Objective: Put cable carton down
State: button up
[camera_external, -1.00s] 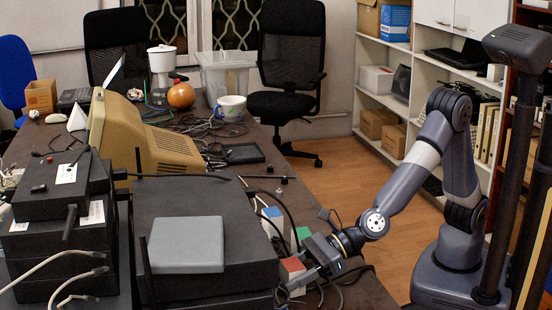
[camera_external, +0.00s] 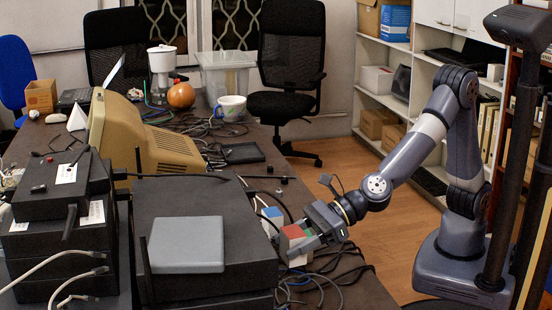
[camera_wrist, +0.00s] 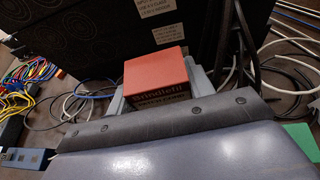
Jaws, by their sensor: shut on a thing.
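A blue-and-white box (camera_external: 270,213) stands just behind the carton. A green thing (camera_wrist: 302,139) lies right of my wrist. Loose cables (camera_external: 345,262) cover the desk near my gripper. The black stack (camera_external: 205,270) rises close on the left.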

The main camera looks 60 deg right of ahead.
aim_at(293, 231)
jog(key=shift+r+p, duration=0.35)
jog(key=shift+r, duration=0.7)
jog(key=shift+r, duration=0.1)
jog(key=shift+r, duration=2.6)
jog(key=w+d+m+h+p, duration=0.1)
jog(key=w+d+p, duration=0.2)
jog(key=w+d, duration=2.3)
jog(key=shift+t, duration=0.5)
jog(key=f+b, duration=0.1)
jog(key=f, duration=0.4)
jog(key=f+b, duration=0.2)
jog(key=f, duration=0.3)
jog(key=f+b, duration=0.1)
jog(key=f, duration=0.4)
jog(key=shift+s+a+f, duration=0.15)
jog(key=shift+s+a, duration=0.15)
